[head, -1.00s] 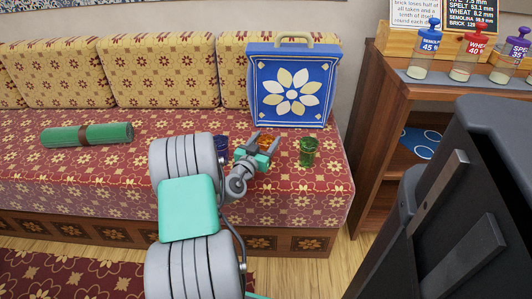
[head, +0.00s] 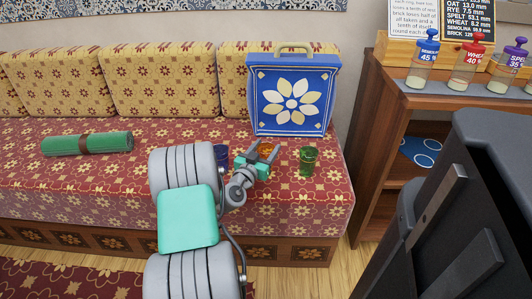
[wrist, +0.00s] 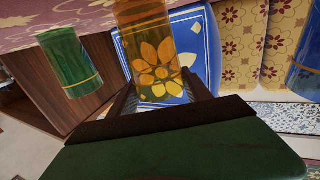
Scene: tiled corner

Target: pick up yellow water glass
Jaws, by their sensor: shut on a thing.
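The yellow water glass is a see-through amber tumbler (wrist: 150,45), upside down in the wrist view and standing between my two fingers. My gripper (head: 264,151) is shut on it, above the red patterned sofa seat (head: 180,170). In the head view only a small amber part of the glass (head: 266,148) shows between the fingers. I cannot tell whether its base touches the seat. A green glass (head: 308,161) stands close on the right, apart from my gripper. A dark blue glass (head: 221,151) stands on the left, partly hidden by my arm.
A blue case with a flower (head: 292,95) stands close behind the glasses. A green roll (head: 87,144) lies far left on the seat. A wooden shelf (head: 385,125) with several capped jars stands at the right.

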